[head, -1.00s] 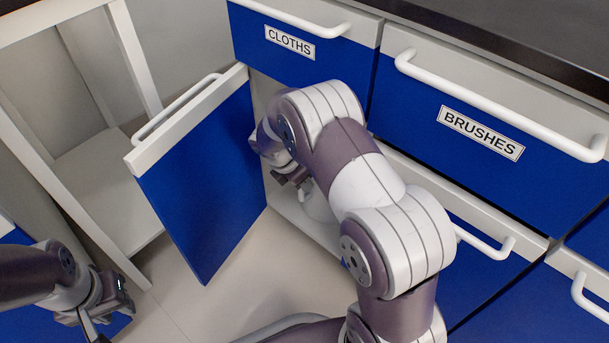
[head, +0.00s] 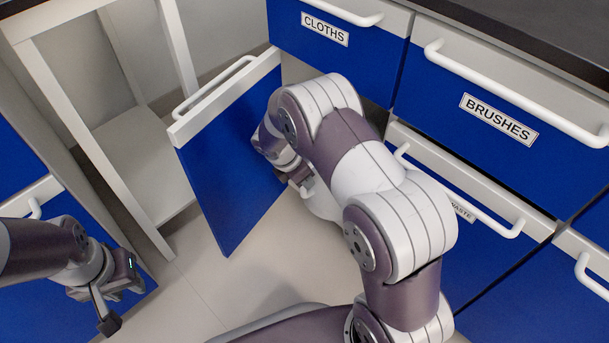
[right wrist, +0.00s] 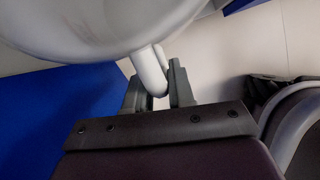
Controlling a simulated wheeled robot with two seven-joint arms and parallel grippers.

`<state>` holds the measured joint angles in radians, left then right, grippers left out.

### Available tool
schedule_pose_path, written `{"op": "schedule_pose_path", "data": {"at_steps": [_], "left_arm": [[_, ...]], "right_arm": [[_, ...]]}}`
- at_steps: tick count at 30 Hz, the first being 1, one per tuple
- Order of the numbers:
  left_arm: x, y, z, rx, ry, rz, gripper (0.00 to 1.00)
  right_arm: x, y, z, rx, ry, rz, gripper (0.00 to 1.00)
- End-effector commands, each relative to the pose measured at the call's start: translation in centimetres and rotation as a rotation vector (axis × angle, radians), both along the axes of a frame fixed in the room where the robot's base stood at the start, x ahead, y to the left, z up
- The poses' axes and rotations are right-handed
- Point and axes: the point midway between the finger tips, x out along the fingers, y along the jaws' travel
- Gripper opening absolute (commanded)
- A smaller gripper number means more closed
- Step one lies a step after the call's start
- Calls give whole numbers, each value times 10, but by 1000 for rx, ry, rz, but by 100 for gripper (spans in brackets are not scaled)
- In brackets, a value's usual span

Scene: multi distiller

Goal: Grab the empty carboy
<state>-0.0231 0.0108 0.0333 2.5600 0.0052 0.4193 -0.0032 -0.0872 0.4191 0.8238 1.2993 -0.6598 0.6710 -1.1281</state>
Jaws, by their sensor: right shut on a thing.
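The carboy is a white, rounded vessel with a looped handle. It fills the top of the right wrist view (right wrist: 100,25), and a small part shows in the head view (head: 324,203) below my right arm. My right gripper (right wrist: 158,85) is shut on the carboy's handle, with one finger on each side of it. In the head view my right gripper (head: 302,186) is at the cabinet opening, partly covered by my arm. My left gripper (head: 108,322) hangs at the lower left, away from the carboy; its finger gap is not clear.
The open blue cabinet door (head: 230,160) stands just left of my right arm. The CLOTHS drawer (head: 335,50) and BRUSHES drawer (head: 490,110) are shut above. A white frame with a shelf (head: 150,150) stands at left. Floor (head: 260,265) is clear in front.

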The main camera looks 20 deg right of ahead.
Motion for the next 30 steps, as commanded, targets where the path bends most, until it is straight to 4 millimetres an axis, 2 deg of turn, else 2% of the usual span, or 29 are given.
{"op": "schedule_pose_path", "data": {"at_steps": [2,3,5,6,14,17,24,30], "left_arm": [[0,0,0,0,0,0,34],[0,0,0,0,0,0,34],[0,0,0,0,0,0,34],[0,0,0,0,0,0,34],[0,0,1,0,0,0,34],[0,0,9,0,0,0,34],[0,0,48,0,0,0,34],[0,0,72,0,0,0,34]], "right_arm": [[0,0,0,1,-1,-1,0],[0,0,0,1,-1,0,30],[0,0,0,1,-1,0,49],[0,0,0,1,-1,0,53],[0,0,1,0,-1,0,53],[0,3,11,0,-1,1,53],[-4,22,63,0,-1,4,53],[-7,38,99,1,0,1,53]]}}
